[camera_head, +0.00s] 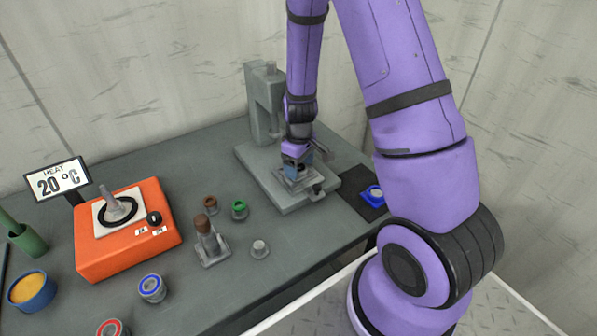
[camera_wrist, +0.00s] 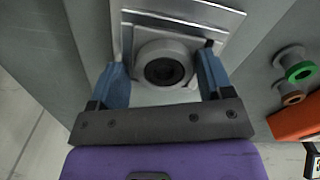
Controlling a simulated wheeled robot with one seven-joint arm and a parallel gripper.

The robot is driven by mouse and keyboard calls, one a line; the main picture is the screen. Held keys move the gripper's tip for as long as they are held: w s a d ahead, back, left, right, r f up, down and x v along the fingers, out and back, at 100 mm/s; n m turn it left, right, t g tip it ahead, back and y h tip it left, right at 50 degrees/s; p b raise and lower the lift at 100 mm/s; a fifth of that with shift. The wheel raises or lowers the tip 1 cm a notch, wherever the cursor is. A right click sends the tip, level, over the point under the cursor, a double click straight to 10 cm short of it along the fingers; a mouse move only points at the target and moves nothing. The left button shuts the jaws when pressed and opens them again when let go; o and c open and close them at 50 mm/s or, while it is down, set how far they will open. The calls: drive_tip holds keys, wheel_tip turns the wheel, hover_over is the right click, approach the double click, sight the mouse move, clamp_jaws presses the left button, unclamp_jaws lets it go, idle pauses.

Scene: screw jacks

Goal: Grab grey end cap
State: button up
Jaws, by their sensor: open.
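My gripper (camera_wrist: 163,84) is over the base plate of the grey press, with its blue fingers apart. In the wrist view a round grey part (camera_wrist: 150,50) with a dark hole sits between the fingers on a metal fixture (camera_wrist: 205,14). The fingers are on both sides of it; I cannot tell whether they touch it. In the head view my gripper (camera_head: 297,169) mostly hides this part. A small grey flanged cap (camera_head: 260,249) stands on the table, well to the front left of my gripper. I cannot tell which of the two is the grey end cap.
The press column (camera_head: 264,100) rises behind my gripper. Green (camera_head: 240,209) and brown (camera_head: 209,203) flanged caps and a brown-topped jack (camera_head: 205,240) stand left. An orange heater (camera_head: 127,250) is farther left. A black mat (camera_head: 358,182) with a blue part (camera_head: 373,193) lies right.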

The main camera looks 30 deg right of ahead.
drive_tip(key=c, duration=0.9)
drive_tip(key=shift+c, duration=0.4)
drive_tip(key=shift+w+d+r, duration=0.1)
drive_tip(key=shift+r, duration=0.05)
